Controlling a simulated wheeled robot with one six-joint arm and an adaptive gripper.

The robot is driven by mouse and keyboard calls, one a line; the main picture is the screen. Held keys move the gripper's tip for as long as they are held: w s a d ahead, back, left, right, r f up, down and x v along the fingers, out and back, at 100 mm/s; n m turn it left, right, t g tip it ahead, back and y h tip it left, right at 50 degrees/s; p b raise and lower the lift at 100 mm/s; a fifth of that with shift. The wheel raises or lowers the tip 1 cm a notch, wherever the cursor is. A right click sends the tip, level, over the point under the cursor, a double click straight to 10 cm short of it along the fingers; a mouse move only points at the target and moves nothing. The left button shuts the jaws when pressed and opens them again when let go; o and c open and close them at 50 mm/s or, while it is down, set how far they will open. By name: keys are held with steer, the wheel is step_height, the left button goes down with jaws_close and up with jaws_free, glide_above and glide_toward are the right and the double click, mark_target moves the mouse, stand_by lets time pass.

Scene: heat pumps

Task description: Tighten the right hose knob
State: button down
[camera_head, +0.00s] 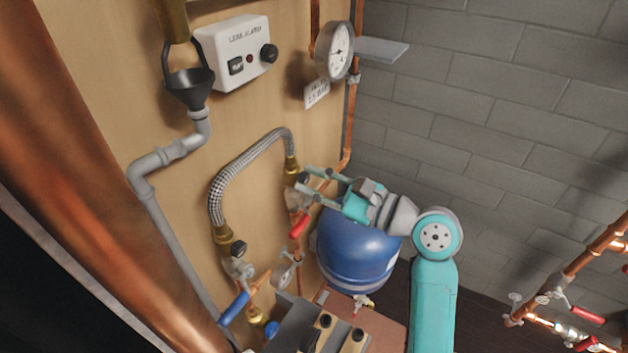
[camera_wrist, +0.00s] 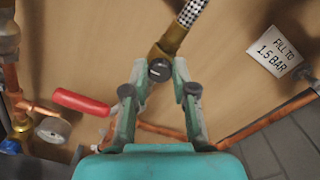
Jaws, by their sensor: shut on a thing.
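The braided hose (camera_head: 245,160) arches over the wooden panel between two brass fittings. Its right end is the brass fitting (camera_head: 291,166), also in the wrist view (camera_wrist: 175,38). The dark right hose knob (camera_wrist: 160,70) sits at the lower end of this fitting, with a light mark on its face. My gripper (camera_head: 309,181) reaches in from the right. In the wrist view its green fingers (camera_wrist: 159,72) are on either side of the knob, shut on it. The left hose knob (camera_head: 238,248) is at the hose's lower left end, away from my gripper.
A red valve handle (camera_wrist: 80,102) lies left of my fingers. A blue tank (camera_head: 355,250) stands below my gripper. A pressure gauge (camera_head: 338,50), a sign (camera_head: 317,93) and the leak alarm box (camera_head: 236,52) are above. Copper pipe (camera_wrist: 250,128) runs along the lower right.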

steer(key=c, duration=0.9)
jaws_free()
steer(key=shift+c, duration=0.2)
steer(key=shift+d, duration=0.1)
steer(key=v, duration=1.2)
steer(key=shift+f, duration=0.1)
